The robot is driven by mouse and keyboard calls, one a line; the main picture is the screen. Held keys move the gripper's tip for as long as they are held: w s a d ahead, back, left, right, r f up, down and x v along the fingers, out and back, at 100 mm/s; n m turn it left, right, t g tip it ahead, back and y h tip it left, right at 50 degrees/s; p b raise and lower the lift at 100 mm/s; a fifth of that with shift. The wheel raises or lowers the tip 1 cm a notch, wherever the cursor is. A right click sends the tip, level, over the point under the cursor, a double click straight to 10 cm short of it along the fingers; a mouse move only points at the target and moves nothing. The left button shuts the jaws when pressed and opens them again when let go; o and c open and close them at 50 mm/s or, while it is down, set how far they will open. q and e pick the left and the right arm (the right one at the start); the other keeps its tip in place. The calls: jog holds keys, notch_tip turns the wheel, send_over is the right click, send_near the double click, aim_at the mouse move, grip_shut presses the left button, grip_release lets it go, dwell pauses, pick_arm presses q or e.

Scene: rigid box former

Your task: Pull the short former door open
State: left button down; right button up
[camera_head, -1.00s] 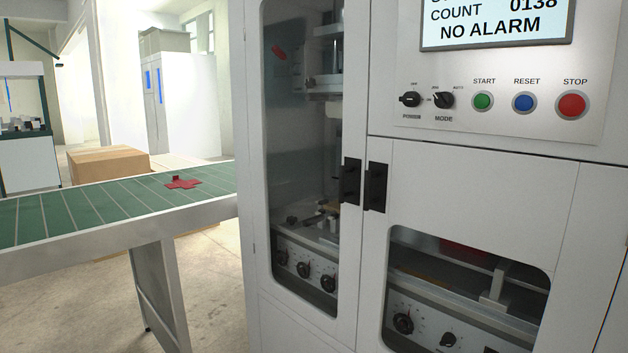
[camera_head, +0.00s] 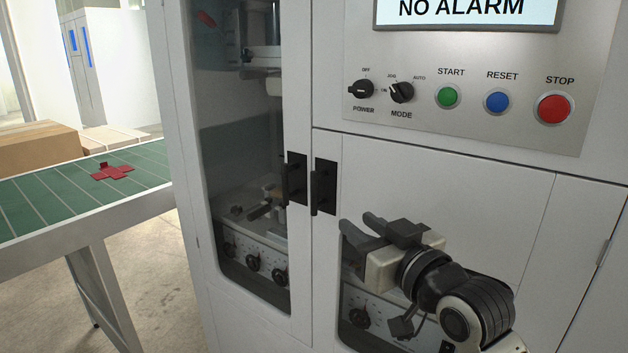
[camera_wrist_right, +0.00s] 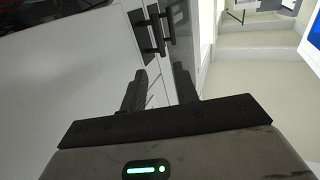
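The short former door (camera_head: 450,200) is the low white door on the right with a dark window, and it is shut. Its black handle (camera_head: 323,187) is at its upper left edge; a black handle also shows ahead of the fingers in the right wrist view (camera_wrist_right: 146,34). My right gripper (camera_head: 357,224) is in front of this door, just right of and below the handle, apart from it. Its two fingers are spread with nothing between them, as the right wrist view (camera_wrist_right: 158,85) also shows. My left gripper is out of view.
The tall glazed door (camera_head: 240,130) beside it is shut, its handle (camera_head: 295,178) close to the short door's handle. A control panel (camera_head: 470,130) with buttons is above. A green conveyor (camera_head: 60,200) carrying a red flat piece (camera_head: 112,172) is at left.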

aim_at(316, 190)
jog(key=p+x, duration=0.2)
jog(key=x, duration=1.3)
jog(key=shift+w+a+r, duration=0.1)
jog(key=shift+w+a, duration=0.15)
jog(key=shift+w, duration=0.1)
grip_shut()
